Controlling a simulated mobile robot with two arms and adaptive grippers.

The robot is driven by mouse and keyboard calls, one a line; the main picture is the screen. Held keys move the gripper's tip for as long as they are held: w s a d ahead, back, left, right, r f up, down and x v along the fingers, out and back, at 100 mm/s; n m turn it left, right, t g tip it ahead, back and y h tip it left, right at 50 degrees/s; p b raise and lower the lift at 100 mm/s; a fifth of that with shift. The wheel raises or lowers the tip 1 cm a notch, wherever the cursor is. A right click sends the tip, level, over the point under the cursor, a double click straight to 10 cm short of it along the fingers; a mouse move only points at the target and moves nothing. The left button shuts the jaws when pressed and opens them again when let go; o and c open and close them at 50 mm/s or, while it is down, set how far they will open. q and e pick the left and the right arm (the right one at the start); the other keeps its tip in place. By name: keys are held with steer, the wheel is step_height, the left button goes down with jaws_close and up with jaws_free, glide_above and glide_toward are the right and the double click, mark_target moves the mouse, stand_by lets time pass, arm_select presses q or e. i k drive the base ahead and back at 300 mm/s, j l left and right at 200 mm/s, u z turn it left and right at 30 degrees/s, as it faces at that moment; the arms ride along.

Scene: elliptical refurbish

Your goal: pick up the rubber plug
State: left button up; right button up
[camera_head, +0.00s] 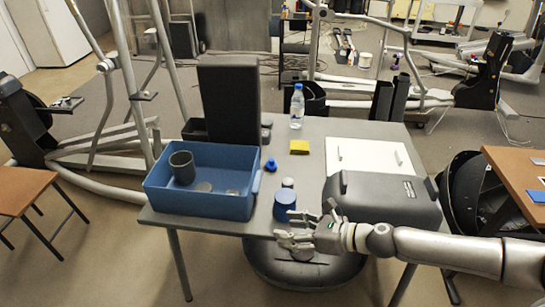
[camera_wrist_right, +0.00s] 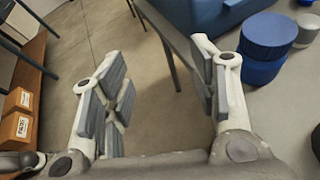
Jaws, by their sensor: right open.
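My right gripper (camera_head: 303,224) reaches in from the right over the table's front edge, open and empty. In the right wrist view its spread fingers (camera_wrist_right: 160,80) have only floor and table edge between them. No thing is clearly recognisable as the rubber plug. Small candidates are a blue knob-like piece (camera_head: 271,165) and a small grey cylinder (camera_head: 288,183), which also shows in the right wrist view (camera_wrist_right: 306,30). A larger blue cylinder (camera_head: 285,203) stands just beyond the gripper, and in the right wrist view (camera_wrist_right: 266,48) it is right of the fingers. My left gripper is not in view.
A blue bin (camera_head: 205,202) holding a dark cup (camera_head: 182,167) stands on the table's left. A dark grey case (camera_head: 383,200) lies at the right, near my arm. A white panel (camera_head: 350,155), yellow block (camera_head: 299,147) and water bottle (camera_head: 297,107) are farther back.

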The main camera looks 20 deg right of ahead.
mark_target(271, 165)
steer(key=i+l, duration=0.2)
steer(key=i, duration=0.2)
steer(key=i+l, duration=0.25)
steer(key=i, duration=0.15)
steer(key=i+l, duration=0.2)
steer(key=i, duration=0.2)
